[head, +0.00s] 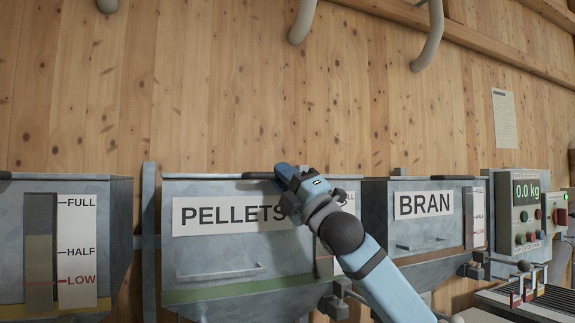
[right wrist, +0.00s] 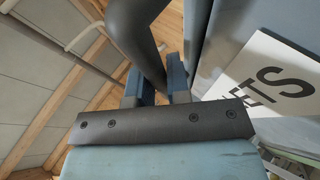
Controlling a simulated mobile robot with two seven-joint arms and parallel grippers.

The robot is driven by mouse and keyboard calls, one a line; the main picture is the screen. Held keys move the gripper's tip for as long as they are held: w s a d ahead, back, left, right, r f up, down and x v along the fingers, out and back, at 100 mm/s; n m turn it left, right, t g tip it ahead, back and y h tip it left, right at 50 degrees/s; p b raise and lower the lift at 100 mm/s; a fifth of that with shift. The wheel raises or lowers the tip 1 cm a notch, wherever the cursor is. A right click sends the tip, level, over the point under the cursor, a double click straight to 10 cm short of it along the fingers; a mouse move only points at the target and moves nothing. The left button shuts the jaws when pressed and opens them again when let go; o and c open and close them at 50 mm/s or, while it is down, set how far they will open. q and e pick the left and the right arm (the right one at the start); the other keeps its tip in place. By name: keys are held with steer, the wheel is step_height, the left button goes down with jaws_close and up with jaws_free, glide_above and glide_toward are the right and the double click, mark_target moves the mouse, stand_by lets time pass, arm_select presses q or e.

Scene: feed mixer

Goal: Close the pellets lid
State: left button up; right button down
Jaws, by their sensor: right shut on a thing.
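The pellets bin (head: 215,255) is a grey metal hopper with a white PELLETS label (head: 225,213). Its lid shows only as a thin edge (head: 205,177) along the bin top, lying about level; I cannot tell whether it sits fully on the rim. A dark handle bar (head: 258,176) is at the front of that edge. My right gripper (head: 281,171) is at this handle, covering the label's right end. In the right wrist view the blue fingers (right wrist: 158,88) are shut around the dark curved handle (right wrist: 138,40). My left gripper is not in view.
The bran bin (head: 425,240) stands to the right, and another bin (head: 75,187) with a level gauge to the left. A control panel (head: 527,205) reading 0.0 kg is at far right. Grey pipes (head: 432,35) hang above; the wooden wall (head: 200,90) behind is otherwise mostly bare.

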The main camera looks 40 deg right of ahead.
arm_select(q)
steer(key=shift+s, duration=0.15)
arm_select(e)
steer(key=shift+w+a+f, duration=0.1)
steer(key=shift+f, duration=0.45)
steer(key=shift+f, duration=0.1)
steer(key=c, duration=1.4)
jaws_free()
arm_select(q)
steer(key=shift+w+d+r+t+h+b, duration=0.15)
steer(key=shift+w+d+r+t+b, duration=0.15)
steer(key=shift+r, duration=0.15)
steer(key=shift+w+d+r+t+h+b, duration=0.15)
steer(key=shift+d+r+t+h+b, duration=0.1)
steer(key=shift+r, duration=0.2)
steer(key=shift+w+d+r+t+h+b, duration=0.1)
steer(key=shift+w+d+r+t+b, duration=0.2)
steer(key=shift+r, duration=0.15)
arm_select(e)
steer(key=v, duration=1.3)
steer(key=shift+s+f, duration=0.15)
steer(key=shift+s, duration=0.2)
